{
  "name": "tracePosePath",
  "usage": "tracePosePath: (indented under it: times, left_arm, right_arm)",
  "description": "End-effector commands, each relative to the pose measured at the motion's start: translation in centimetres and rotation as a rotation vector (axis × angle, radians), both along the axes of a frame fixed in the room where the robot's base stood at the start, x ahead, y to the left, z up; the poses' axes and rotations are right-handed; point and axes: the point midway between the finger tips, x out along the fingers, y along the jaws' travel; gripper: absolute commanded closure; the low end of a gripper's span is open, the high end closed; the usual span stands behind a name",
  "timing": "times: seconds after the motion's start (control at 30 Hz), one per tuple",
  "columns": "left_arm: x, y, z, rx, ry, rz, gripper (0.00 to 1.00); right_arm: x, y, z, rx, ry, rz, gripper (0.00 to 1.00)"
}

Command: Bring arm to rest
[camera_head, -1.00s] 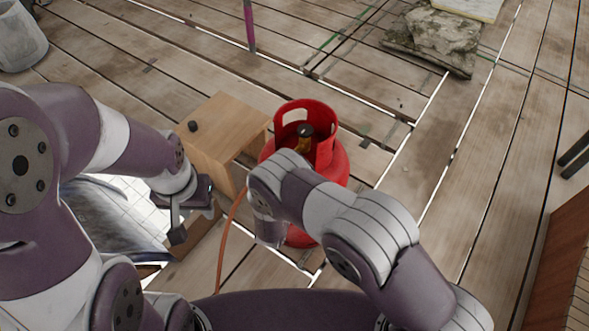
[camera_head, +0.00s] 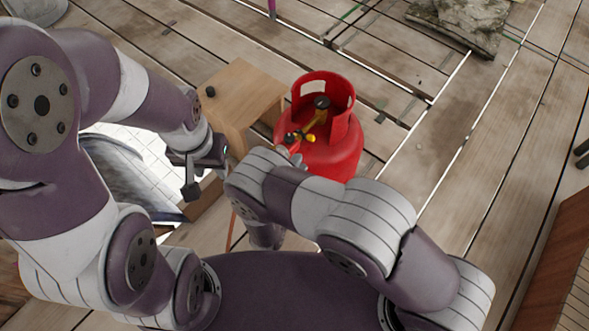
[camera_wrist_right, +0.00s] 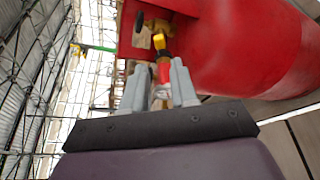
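My left arm comes in from the left, and its gripper (camera_head: 194,174) hangs left of the small wooden box table. I cannot tell whether its fingers are apart. My right arm (camera_head: 330,205) bends across the middle, in front of the red gas cylinder (camera_head: 338,158), and hides most of its own gripper in the head view. In the right wrist view, the right gripper (camera_wrist_right: 155,82) has its two grey fingers apart. The yellow-and-red valve fitting (camera_wrist_right: 163,58) of the cylinder shows beyond and between the fingertips; I see no grip on it.
The wooden box table (camera_head: 240,95) with a small black knob stands beside the cylinder. An orange hose (camera_head: 232,228) runs down near my right arm. A grey bucket (camera_head: 35,10) and a stone block (camera_head: 465,22) lie farther off.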

Motion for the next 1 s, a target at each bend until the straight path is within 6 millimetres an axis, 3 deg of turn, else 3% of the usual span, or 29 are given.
tracePosePath:
  times: [0.23,0.77,0.87,0.97,1.0]
  left_arm:
    - [0.0,0.0,0.5,0.0,0.0,0.0,0.62]
    - [0.0,0.0,0.5,0.0,0.0,0.0,0.62]
    - [0.0,0.0,0.5,0.0,0.0,0.0,0.62]
    - [0.0,0.0,0.6,0.0,0.0,0.0,0.62]
    - [0.0,0.0,0.6,0.0,0.0,0.0,0.62]
  right_arm:
    - [-2.5,0.7,0.5,-0.002,0.001,0.0,0.72]
    - [-2.6,0.7,0.5,0.0,0.0,-0.001,0.72]
    - [-1.5,1.0,0.8,0.086,0.028,-0.012,0.72]
    - [2.1,1.3,2.4,0.417,0.14,-0.066,0.72]
    - [3.8,1.0,3.7,0.603,0.208,-0.11,0.72]
